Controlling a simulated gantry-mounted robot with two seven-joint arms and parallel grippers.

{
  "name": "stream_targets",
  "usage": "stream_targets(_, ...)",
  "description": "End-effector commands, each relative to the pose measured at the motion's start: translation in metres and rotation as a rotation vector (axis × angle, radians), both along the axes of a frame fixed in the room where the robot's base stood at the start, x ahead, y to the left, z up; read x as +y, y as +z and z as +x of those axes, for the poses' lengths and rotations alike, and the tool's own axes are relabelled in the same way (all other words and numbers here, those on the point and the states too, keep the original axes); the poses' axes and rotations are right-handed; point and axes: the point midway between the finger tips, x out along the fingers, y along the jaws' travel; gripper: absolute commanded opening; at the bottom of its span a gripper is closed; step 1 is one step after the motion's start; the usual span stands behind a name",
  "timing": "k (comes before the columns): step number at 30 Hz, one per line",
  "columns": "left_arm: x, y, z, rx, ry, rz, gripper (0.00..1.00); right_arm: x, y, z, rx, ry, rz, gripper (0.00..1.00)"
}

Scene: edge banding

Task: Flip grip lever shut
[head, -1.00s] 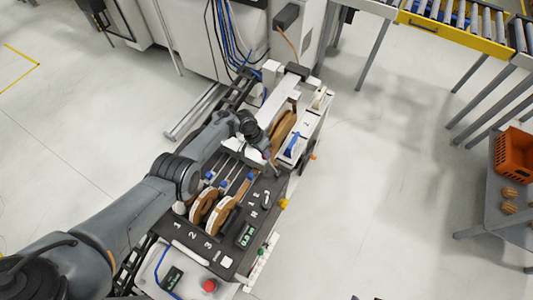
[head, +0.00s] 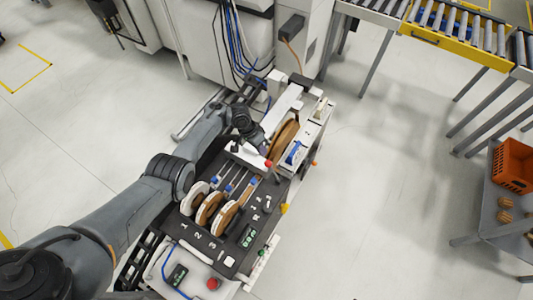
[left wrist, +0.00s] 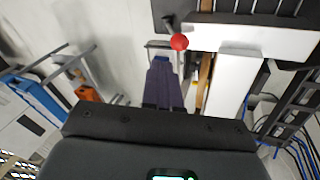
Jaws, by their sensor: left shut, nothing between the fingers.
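A red ball knob (head: 268,163) sits at the end of a white bar (head: 249,157) on the edge-banding machine. I take it for the grip lever's knob. The knob (left wrist: 179,41) and a broad white bar (left wrist: 250,40) also show in the left wrist view. My left gripper (head: 261,148) is shut and empty, just behind the knob in the head view. In the left wrist view its dark fingers (left wrist: 163,68) point toward the knob, which appears just past and right of their tips. I cannot tell whether they touch. My right gripper is out of view.
Brown-edged reels (head: 210,208) stand in numbered slots in front of the gripper. A blue handle (head: 293,153) is on the white panel to its right. A red button (head: 213,284) is at the machine's front. Open floor lies right, before an orange crate (head: 513,166).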

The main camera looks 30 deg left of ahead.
Motion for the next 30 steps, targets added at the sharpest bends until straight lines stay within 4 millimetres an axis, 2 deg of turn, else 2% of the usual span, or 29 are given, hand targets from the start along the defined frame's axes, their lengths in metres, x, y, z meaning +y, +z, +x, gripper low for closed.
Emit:
stream_targets(6, 0.007, 0.011, 0.000, -0.002, 0.000, -0.001, 0.00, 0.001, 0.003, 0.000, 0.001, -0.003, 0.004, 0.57)
stream_targets(21, 0.007, 0.011, -0.001, -0.002, -0.001, 0.002, 0.00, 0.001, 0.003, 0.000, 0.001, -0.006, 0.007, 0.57)
stream_targets(25, 0.011, 0.004, -0.004, -0.007, 0.001, 0.032, 0.00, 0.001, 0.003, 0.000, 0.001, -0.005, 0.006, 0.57)
stream_targets(30, 0.024, -0.017, -0.017, -0.030, 0.003, 0.146, 0.00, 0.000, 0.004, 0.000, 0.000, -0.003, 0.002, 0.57)
